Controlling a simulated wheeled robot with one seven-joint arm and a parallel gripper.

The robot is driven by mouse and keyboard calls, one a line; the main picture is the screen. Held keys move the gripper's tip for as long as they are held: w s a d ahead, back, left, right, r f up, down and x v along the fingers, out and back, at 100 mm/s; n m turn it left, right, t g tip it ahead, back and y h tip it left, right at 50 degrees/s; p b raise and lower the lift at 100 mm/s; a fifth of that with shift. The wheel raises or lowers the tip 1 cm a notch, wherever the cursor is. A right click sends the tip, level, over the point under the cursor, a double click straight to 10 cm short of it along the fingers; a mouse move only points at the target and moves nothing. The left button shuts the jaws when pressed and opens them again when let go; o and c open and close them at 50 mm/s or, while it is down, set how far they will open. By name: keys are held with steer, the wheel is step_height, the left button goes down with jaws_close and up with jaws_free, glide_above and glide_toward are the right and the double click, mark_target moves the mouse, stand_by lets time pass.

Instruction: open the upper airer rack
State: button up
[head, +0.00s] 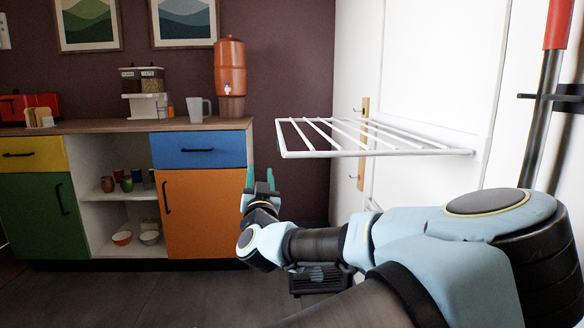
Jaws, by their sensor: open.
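A white airer rack (355,136) with several thin bars stands out roughly level from the white panel at the right in the head view. Its free front bar is at its left end. No second rack can be made out; my arm covers much of the area below. My gripper (260,173) is open and empty, its teal fingers pointing up. In the picture it is below and just left of the rack's free left end, with a gap between them. The depth between gripper and rack is hard to tell.
A wooden strip with hooks (361,170) shows behind the rack. A red-topped pole (543,105) is at the far right. Floor at lower left is clear.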

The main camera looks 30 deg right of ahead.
steer(key=s+d+r+m+h, duration=0.1)
steer(key=s+d+h, duration=0.1)
steer(key=s+d, duration=0.1)
steer(key=x, duration=1)
steer(key=shift+d+r, duration=0.4)
jaws_close()
stand_by(0.8)
